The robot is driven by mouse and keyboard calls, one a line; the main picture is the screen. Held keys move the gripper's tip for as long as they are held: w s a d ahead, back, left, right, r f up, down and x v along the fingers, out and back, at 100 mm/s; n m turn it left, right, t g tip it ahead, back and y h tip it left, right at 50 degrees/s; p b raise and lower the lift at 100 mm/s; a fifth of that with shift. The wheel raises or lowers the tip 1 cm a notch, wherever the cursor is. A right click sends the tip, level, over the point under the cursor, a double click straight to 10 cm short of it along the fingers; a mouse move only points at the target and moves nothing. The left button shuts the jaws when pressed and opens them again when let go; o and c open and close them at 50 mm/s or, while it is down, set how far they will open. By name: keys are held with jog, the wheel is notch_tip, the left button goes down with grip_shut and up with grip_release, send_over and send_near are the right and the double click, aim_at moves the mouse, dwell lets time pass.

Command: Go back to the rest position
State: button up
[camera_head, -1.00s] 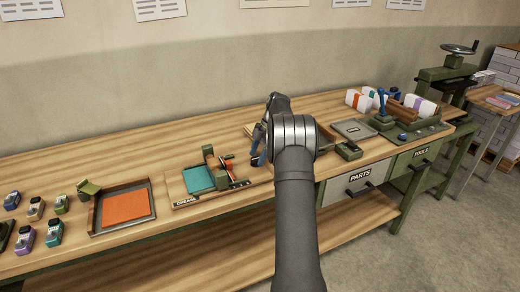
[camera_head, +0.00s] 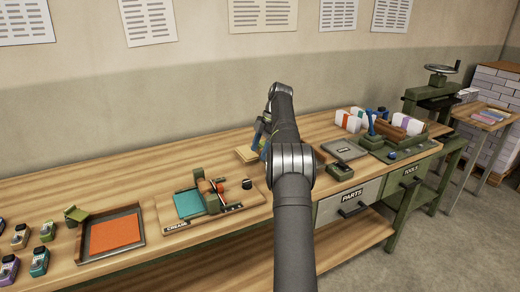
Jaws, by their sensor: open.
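To the right are a grey flat box (camera_head: 344,149), a green tool base with upright white blocks (camera_head: 349,121), and a green press (camera_head: 437,92). The back left of the bench is clear.

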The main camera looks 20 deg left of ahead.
aim_at(247, 182)
jog(key=shift+f, duration=0.1)
dwell(0.3)
jog(key=x, duration=1.2)
jog(key=shift+w, duration=0.1)
jog(key=shift+d, duration=0.1)
jog(key=shift+f, duration=0.1)
jog(key=shift+d+m+t+y, duration=0.1)
jog(key=shift+m+t+y, duration=0.25)
jog(key=shift+m, duration=0.75)
jog(key=m, duration=0.2)
jog(key=m+t, duration=0.1)
jog(key=m, duration=0.1)
jog(key=m+t, duration=0.1)
jog(key=m, duration=0.1)
jog(key=shift+s+m+t+y, duration=0.25)
jog(key=shift+s+m+y, duration=0.05)
jog(key=shift+s+y, duration=0.05)
jog(key=m+t, duration=0.1)
jog(key=m, duration=0.3)
jog(key=shift+s+m+t, duration=0.2)
jog(key=shift+m+t, duration=0.1)
jog(key=shift+t, duration=0.1)
jog(key=shift+s+m+t+h, duration=0.1)
jog(key=shift+m+t+h, duration=0.25)
jog(key=shift+m, duration=0.8)
jog(key=shift+s+m+t+h, duration=0.1)
jog(key=shift+m+t+h, duration=0.25)
jog(key=shift+m, duration=0.8)
